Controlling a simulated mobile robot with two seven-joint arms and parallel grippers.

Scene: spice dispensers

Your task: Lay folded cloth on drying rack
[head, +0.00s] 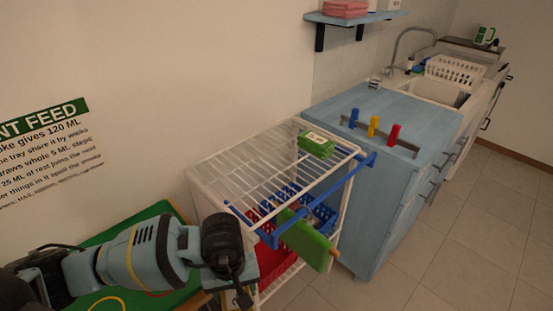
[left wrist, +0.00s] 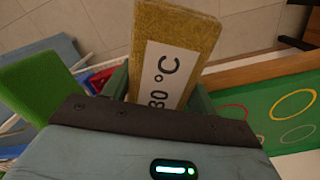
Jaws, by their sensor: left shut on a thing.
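My left gripper (head: 243,272) is beside the near end of the white wire rack (head: 222,168), lower than its top. In the left wrist view, the gripper (left wrist: 160,92) is shut on a mustard-yellow folded cloth (left wrist: 172,25) with a white label ending in "0 °C". A green folded piece with a pale label (head: 320,150) lies on the rack's top wires. My right gripper is not in view.
A green piece (head: 307,240) hangs by the blue rail (head: 349,180) at the rack's front. Red and blue baskets sit below the wires. A blue cabinet (head: 365,150) with coloured levers stands to the right. A green board (head: 115,240) lies under my arm. Most top wires are bare.

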